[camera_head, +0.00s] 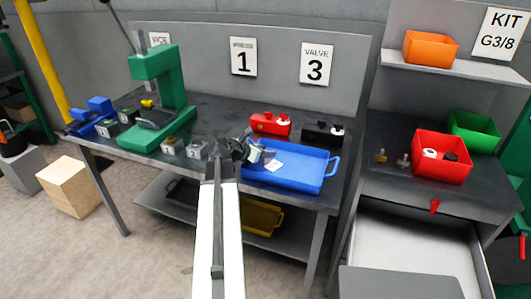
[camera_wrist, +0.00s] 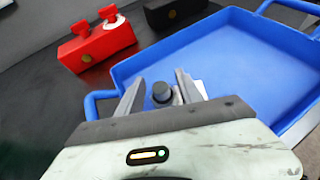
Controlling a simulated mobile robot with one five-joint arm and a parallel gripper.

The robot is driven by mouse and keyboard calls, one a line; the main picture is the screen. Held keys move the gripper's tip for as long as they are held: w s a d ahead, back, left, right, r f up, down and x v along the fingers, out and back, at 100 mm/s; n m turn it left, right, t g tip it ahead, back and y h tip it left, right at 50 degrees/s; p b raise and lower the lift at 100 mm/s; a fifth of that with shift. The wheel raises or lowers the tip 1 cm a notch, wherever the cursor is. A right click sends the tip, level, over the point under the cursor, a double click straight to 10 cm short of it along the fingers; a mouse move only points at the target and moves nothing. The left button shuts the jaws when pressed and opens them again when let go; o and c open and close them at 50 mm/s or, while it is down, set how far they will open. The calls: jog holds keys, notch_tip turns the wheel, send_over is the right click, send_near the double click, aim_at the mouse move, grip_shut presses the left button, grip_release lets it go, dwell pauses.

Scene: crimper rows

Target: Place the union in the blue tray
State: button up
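The blue tray (camera_head: 305,181) lies on the workbench right of centre, and it fills much of the wrist view (camera_wrist: 215,48). My gripper (camera_head: 245,151) is over the tray's left end. In the wrist view its two fingers (camera_wrist: 160,88) stand either side of a small fitting with a dark round end and a pale part, which I take to be the union (camera_wrist: 162,94). The fingers appear shut on it, though the contact is partly hidden. A white card (camera_head: 273,165) lies in the tray; its edge shows beside the right finger.
A red block (camera_head: 270,124) and a black block (camera_head: 323,134) stand behind the tray. A green press (camera_head: 160,95) and small grey blocks (camera_head: 196,149) are to the left. A red bin (camera_head: 441,158) stands on the right cabinet, above an open drawer (camera_head: 415,250). Most of the tray floor is clear.

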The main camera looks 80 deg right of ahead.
jog(key=shift+w+a+r+p, duration=0.1)
jog(key=shift+a+r+p, duration=0.1)
jog(key=shift+r+p, duration=0.15)
jog(key=p+v, duration=0.5)
jog(key=v, duration=0.6)
jog(key=shift+a, duration=0.2)
jog(key=shift+w, duration=0.1)
